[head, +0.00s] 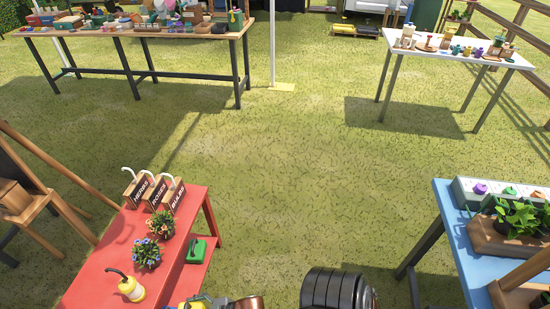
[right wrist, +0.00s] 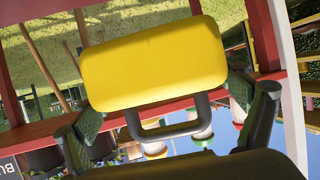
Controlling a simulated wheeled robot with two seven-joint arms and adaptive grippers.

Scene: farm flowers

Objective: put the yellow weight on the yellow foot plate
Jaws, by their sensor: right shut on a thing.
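The yellow weight (right wrist: 153,62) is a rounded yellow block with a dark grey handle, large in the right wrist view. My right gripper (right wrist: 168,112) is shut on it, with one finger at each side of the handle. In the head view a small yellow part shows at the bottom edge by the red table; I cannot tell if it is the weight. The yellow foot plate (head: 281,87) lies flat on the grass at the base of a white pole. It is well ahead of me. My left gripper is not in view.
A blue table (head: 452,236) stands near right. A long wooden table (head: 165,33) is behind the pole's left; a white table (head: 470,58) is far right. Grass between is clear.

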